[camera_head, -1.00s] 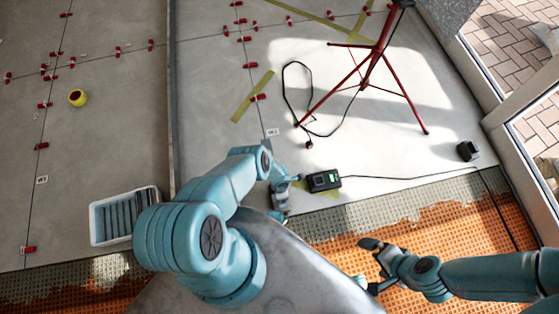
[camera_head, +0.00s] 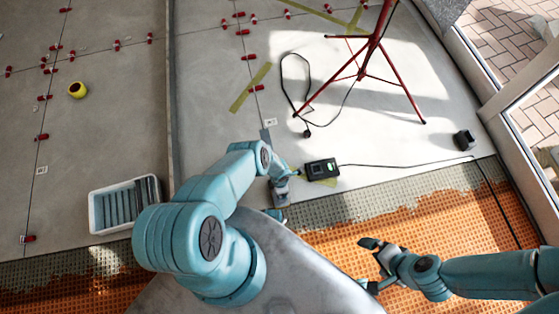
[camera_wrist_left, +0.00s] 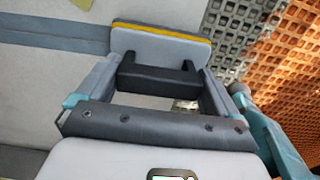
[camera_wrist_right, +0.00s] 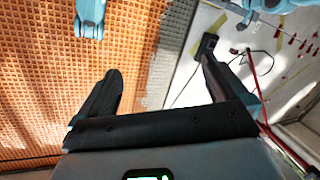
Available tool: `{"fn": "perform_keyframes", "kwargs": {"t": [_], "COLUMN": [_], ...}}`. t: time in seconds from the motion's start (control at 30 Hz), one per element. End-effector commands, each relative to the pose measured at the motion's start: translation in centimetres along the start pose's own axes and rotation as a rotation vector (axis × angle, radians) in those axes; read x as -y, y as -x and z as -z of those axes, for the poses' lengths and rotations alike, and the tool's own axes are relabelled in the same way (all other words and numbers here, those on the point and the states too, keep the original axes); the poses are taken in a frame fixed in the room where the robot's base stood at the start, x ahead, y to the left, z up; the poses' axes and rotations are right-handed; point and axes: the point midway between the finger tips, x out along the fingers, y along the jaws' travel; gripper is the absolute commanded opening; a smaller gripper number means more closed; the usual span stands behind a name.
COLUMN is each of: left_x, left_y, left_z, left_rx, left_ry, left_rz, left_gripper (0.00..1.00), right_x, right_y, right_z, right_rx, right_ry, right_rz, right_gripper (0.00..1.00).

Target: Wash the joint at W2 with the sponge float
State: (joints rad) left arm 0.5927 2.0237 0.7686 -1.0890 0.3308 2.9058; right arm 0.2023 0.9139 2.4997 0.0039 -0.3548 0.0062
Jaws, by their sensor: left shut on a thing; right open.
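The sponge float shows in the left wrist view as a pale plate (camera_wrist_left: 165,45) with a yellow edge and a dark handle (camera_wrist_left: 158,78). My left gripper (camera_wrist_left: 160,74) is shut on that handle. A blue-grey strip (camera_wrist_left: 50,36) on the pale floor runs up to the float's left side; I cannot tell whether the sponge touches the floor. In the head view, a dark strip (camera_head: 265,136) lies by a small white label (camera_head: 270,122), its text too small to read. My left gripper (camera_head: 281,192) is below it, the float mostly hidden. My right gripper (camera_head: 371,265) is open and empty above orange matting.
A black device (camera_head: 322,170) with a cable lies just right of my left gripper. A red tripod (camera_head: 367,62) stands behind it. A white tray (camera_head: 96,208) is at left, a yellow roll (camera_head: 77,90) beyond it. Red clips (camera_head: 256,88) line several joints.

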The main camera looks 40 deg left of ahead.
Motion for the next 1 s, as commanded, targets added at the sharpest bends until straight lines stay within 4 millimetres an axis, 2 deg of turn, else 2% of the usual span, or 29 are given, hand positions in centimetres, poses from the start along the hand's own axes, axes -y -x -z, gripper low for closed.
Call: {"fn": "perform_keyframes", "kwargs": {"t": [0.4, 0.63, 0.7, 1.0], "left_x": [-0.3, -0.4, -0.3, -0.1], "left_y": [-0.1, -0.1, 1.3, 4.4], "left_z": [-0.1, 0.0, 0.0, 0.0], "left_rx": [0.0, 0.001, 0.001, 0.0], "left_ry": [0.0, 0.0, 0.0, 0.001], "left_rz": [0.003, 0.002, 0.001, 0.003], "left_gripper": [0.55, 0.56, 0.56, 0.55], "right_x": [0.0, 0.7, 1.2, 2.2], "right_y": [-0.2, -1.1, 0.3, 3.5], "right_z": [-0.1, -1.7, -1.7, -1.6], "right_rx": [0.002, 0.044, 0.045, 0.041], "right_ry": [0.003, 0.043, 0.043, 0.041], "right_rz": [0.0, 0.005, 0.005, 0.005], "right_gripper": [1.0, 1.0, 1.0, 1.0]}}
